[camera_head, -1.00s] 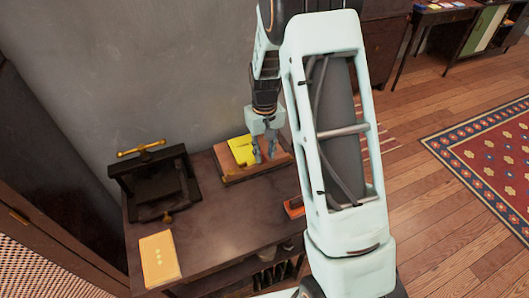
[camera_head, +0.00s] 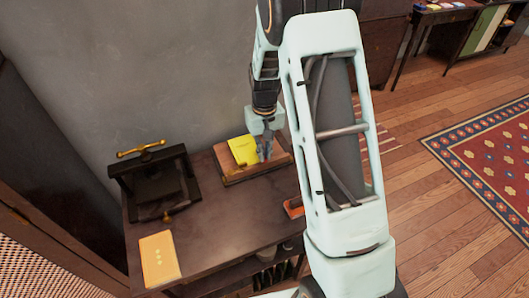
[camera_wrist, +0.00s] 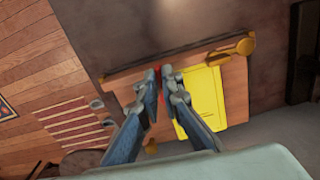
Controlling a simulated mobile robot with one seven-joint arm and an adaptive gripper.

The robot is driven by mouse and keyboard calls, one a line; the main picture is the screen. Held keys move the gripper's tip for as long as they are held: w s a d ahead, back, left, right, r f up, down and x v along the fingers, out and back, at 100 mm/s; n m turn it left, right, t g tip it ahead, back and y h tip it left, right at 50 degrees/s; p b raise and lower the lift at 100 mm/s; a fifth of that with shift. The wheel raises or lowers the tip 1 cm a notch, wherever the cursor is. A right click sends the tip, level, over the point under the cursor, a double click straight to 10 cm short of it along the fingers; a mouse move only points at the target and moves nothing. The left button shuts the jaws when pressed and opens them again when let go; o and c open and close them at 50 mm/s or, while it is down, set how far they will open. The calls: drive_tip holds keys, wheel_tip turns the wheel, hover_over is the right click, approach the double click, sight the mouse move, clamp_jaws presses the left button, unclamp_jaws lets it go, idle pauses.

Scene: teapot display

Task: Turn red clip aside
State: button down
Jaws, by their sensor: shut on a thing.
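The red clip (camera_wrist: 158,80) shows only as a thin red strip between my fingertips in the wrist view; most of it is hidden. My gripper (camera_wrist: 163,74) is shut on it, over the wooden board (camera_wrist: 125,78). A yellow booklet (camera_wrist: 199,90) lies on the board just right of the fingers. In the head view my gripper (camera_head: 265,157) points down at the board (camera_head: 243,174), with the yellow booklet (camera_head: 243,149) to its left. The clip cannot be made out in the head view.
A brass knob (camera_wrist: 245,46) sits at the board's edge. On the dark table (camera_head: 220,222) stand a black press (camera_head: 150,180) with a brass handle at left, a second yellow booklet (camera_head: 159,259) in front, and an orange-red object (camera_head: 293,207) at right. The table's middle is clear.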

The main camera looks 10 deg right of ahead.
drive_tip(key=m, duration=0.4)
drive_tip(key=shift+m, duration=0.4)
drive_tip(key=m, duration=0.5)
drive_tip(key=shift+r+p, duration=0.1)
drive_tip(key=shift+p, duration=0.2)
drive_tip(key=m+p, duration=0.1)
drive_tip(key=m, duration=0.3)
drive_tip(key=shift+m, duration=0.3)
drive_tip(key=shift+m+p, duration=0.55)
drive_tip(key=shift+m, duration=0.95)
drive_tip(key=c, duration=2.1)
unclamp_jaws()
